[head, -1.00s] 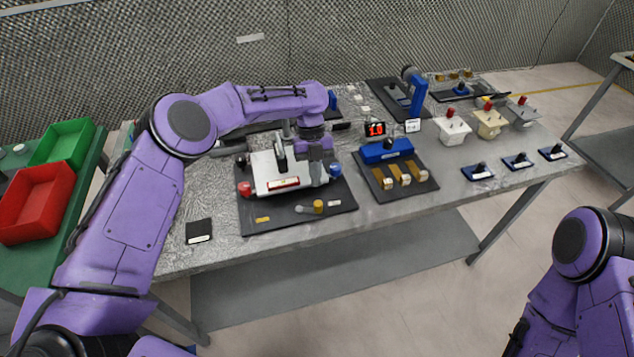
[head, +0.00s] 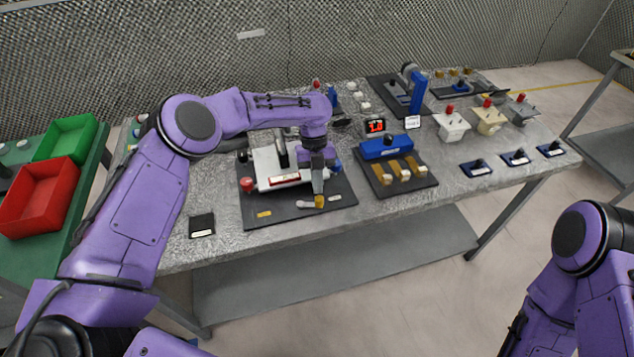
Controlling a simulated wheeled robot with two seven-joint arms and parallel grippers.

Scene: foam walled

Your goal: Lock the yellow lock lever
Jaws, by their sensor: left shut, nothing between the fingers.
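The yellow lock lever's knob (head: 320,202) sits near the front edge of a dark board (head: 345,197), at the right end of a short grey bar (head: 305,204). A yellow label (head: 264,214) lies left of the bar and a white label (head: 335,198) lies right of it. My left gripper (head: 318,190) points down, shut and empty, right at or just behind the yellow knob; I cannot tell whether it touches. A white block device (head: 275,165) with a red knob (head: 246,185) stands behind, partly hidden by my arm. My right gripper is out of view.
Green and red bins (head: 45,198) stand at the left.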

